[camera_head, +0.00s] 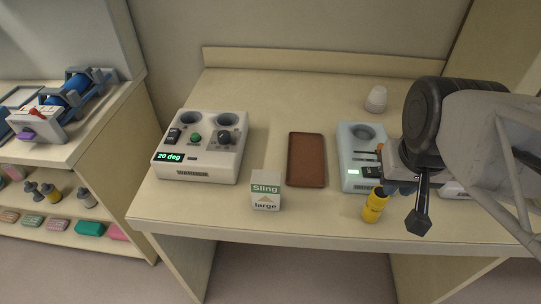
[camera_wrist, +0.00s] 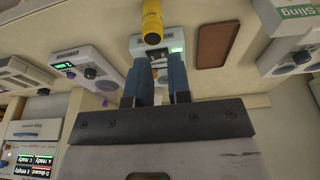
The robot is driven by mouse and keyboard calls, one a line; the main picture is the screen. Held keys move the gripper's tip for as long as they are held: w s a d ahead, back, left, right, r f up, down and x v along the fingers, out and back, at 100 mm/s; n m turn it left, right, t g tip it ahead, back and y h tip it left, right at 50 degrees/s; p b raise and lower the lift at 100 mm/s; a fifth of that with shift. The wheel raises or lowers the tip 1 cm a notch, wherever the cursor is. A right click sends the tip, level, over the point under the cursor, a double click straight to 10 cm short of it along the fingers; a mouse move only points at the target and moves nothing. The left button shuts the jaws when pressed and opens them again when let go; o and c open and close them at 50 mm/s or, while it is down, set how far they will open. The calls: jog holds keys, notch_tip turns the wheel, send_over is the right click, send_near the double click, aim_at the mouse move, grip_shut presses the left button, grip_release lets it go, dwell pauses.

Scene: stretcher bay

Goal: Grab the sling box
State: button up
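The sling box (camera_head: 265,191) is a small white box with a green "Sling" band and the word "large". It stands upright near the front edge of the table in the head view. In the wrist view the sling box (camera_wrist: 298,13) shows at the top right corner, partly cut off. My gripper (camera_wrist: 159,62) has two blue fingers with a clear gap between them, and nothing shows between them. It is well to the right of the box in the head view, near the white device and the yellow bottle, and is not touching the box.
A brown tray (camera_head: 307,160) lies between the box and a white device (camera_head: 350,177). A warmer with "20 deg" display (camera_head: 194,172) stands left of the box. A yellow bottle (camera_head: 374,205) and white cup (camera_head: 376,99) are at right. Shelves (camera_head: 60,240) stand far left.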

jog(key=o, duration=1.1)
jog(key=shift+c, duration=0.2)
jog(key=m+g+y, duration=0.3)
jog(key=m+y, duration=1)
jog(key=m, duration=0.4)
send_near(279, 177)
jog(key=x, duration=0.5)
jog(key=shift+s+a+f+m+y, duration=0.1)
jog(key=shift+a+f+m+y, duration=0.1)
jog(key=shift+m+y, duration=0.2)
